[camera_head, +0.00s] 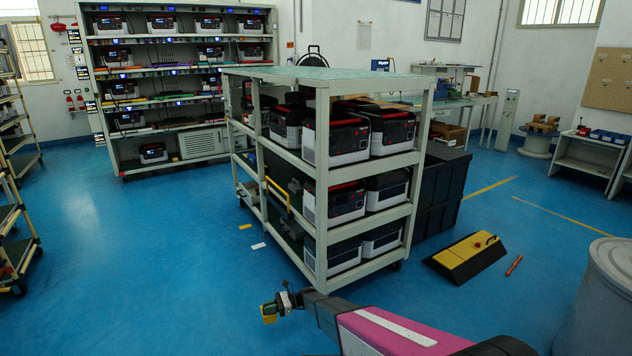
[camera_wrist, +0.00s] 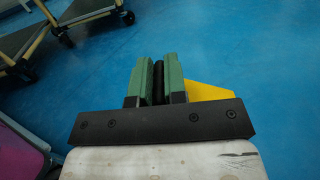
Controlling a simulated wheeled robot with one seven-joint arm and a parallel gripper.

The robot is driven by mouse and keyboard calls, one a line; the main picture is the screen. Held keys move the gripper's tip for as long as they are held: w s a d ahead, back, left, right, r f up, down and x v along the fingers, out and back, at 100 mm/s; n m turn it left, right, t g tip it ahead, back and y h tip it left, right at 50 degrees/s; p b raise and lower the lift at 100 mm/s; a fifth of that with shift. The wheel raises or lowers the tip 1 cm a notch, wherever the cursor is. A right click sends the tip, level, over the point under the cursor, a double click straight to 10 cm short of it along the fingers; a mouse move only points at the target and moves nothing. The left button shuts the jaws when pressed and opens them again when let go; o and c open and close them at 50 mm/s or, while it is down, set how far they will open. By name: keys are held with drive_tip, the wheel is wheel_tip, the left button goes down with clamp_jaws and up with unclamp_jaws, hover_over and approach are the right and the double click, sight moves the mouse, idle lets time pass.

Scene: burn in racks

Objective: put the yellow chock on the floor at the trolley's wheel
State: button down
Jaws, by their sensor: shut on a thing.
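The yellow chock (camera_head: 269,314) is held in my gripper (camera_head: 284,303) in front of the trolley's near corner, apart from it. In the wrist view my green-padded gripper (camera_wrist: 158,82) is shut on a dark upright part, and the yellow body of the chock (camera_wrist: 207,92) shows to the right of the pads. The trolley (camera_head: 322,205) is a pale frame with a greenish top and shelves of black-and-white units with red trim. One trolley wheel (camera_head: 396,266) shows at its right near corner. The wheel at the left near corner cannot be made out.
A yellow-and-black ramp (camera_head: 466,257) and an orange stick-like object (camera_head: 514,266) lie right of the trolley. Black crates (camera_head: 443,190) stand behind it. A grey drum (camera_head: 606,295) is at the right edge. Blue floor (camera_head: 150,270) is clear to the left, with racks beyond.

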drive_tip(key=w+d+r+m+t+y, duration=0.1)
drive_tip(key=d+r+m+t, duration=0.3)
drive_tip(key=d+r, duration=0.85)
drive_tip(key=w+d+r+m+t, duration=0.15)
drive_tip(key=d+r+t, duration=0.35)
drive_tip(key=d+r, duration=0.7)
drive_tip(key=s+d+r+m+t+h, duration=0.1)
drive_tip(key=s+d+r+m+t, duration=0.1)
drive_tip(key=d+r, duration=0.3)
drive_tip(key=s+d+r+m+t+h, duration=0.1)
drive_tip(key=s+d+r+m+t, duration=0.1)
drive_tip(key=r, duration=0.8)
drive_tip(key=s+d+r+m+t+h, duration=0.1)
drive_tip(key=s+d+r+m+t, duration=0.1)
drive_tip(key=s+d+r+t, duration=0.2)
drive_tip(key=s+d+r, duration=0.2)
drive_tip(key=d+r, duration=0.2)
drive_tip(key=shift+d+r, duration=0.25)
drive_tip(key=shift+r, duration=0.1)
